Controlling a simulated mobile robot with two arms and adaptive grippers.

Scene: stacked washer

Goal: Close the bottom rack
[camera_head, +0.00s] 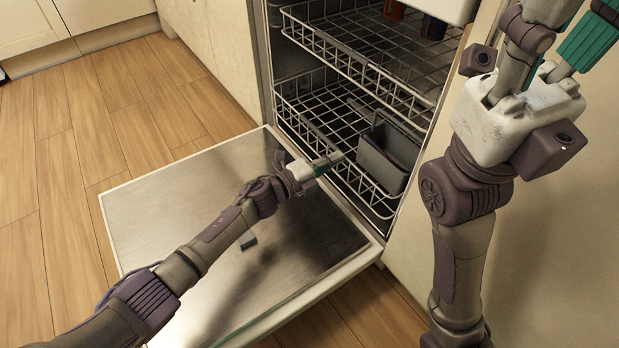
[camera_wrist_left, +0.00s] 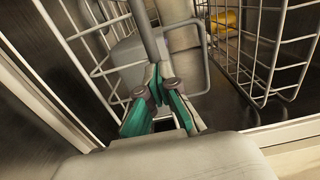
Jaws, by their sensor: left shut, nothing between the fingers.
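The bottom rack (camera_head: 293,108) is a light wire rack in the lower part of the open dishwasher, above the inner edge of the lowered door (camera_head: 190,205). Its front wires also show in the left wrist view (camera_wrist_left: 108,72). My left gripper (camera_head: 333,161) is at the rack's front, over the door. Its teal fingers (camera_wrist_left: 156,80) are shut and empty, close to the front wires; I cannot tell whether they touch. My right gripper (camera_head: 565,45) is raised at the upper right, away from the rack. Its fingertips are cut off by the frame.
A grey cutlery basket (camera_head: 383,160) stands in the bottom rack. The upper rack (camera_head: 345,62) is above it, with dark red and blue items at its back. Cabinets (camera_head: 222,45) flank the machine. The wooden floor (camera_head: 60,190) at the left is clear.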

